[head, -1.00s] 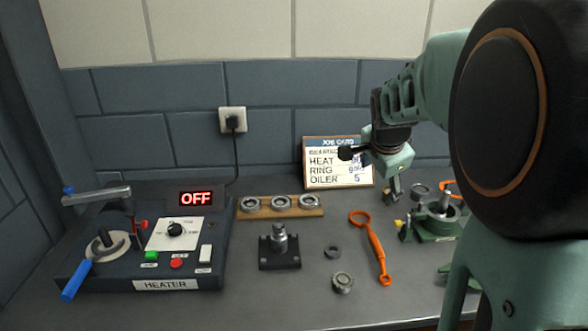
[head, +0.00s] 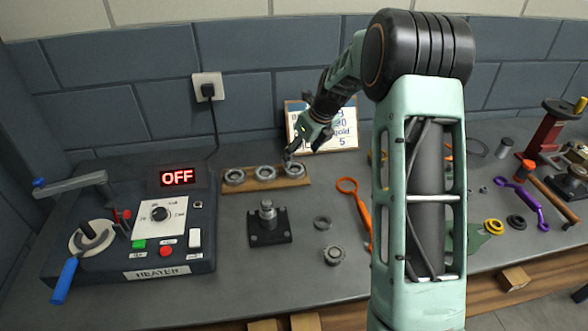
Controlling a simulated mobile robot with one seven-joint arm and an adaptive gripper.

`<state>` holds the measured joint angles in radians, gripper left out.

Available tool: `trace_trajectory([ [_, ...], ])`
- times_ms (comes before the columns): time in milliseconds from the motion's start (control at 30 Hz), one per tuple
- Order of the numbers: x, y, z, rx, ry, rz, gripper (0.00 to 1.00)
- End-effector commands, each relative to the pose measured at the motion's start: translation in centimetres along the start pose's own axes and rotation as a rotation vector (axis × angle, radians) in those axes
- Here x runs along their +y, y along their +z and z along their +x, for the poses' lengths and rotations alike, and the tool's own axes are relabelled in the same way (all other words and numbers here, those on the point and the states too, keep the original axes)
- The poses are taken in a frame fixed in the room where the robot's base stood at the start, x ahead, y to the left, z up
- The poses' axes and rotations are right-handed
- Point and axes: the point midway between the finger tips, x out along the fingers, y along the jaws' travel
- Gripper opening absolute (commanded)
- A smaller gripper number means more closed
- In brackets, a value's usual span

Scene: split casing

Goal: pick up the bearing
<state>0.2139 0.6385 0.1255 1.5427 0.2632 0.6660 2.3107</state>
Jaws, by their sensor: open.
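Three metal bearings sit in a row on a wooden board (head: 273,185) behind the middle of the bench: a left one (head: 234,177), a middle one (head: 265,172) and a right one (head: 294,169). My gripper (head: 291,153) is open, reaching down just above and behind the right bearing. I cannot tell whether its fingers touch that bearing. A small dark ring (head: 322,223) and a thicker ring-like metal part (head: 333,255) lie loose in front. The frames do not show which ring-shaped part the task means.
A heater (head: 140,235) with an OFF display stands at the left. A black block with a metal post (head: 268,222) stands in front of the board. An orange wrench (head: 355,205) lies to the right, partly behind my arm. A job card (head: 335,130) leans at the wall.

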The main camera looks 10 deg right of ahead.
Motion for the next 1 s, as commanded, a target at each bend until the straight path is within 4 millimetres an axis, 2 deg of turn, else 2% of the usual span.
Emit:
trace_trajectory([
  [267,0.0,-0.1,2.2,0.001,-0.001,-0.001,0.72],
  [600,0.0,-0.2,6.3,0.001,-0.001,-0.002,0.72],
  [900,0.0,-0.2,6.7,0.000,-0.003,-0.003,0.72],
  [1000,0.0,-0.2,6.7,0.000,-0.003,-0.003,0.61],
])
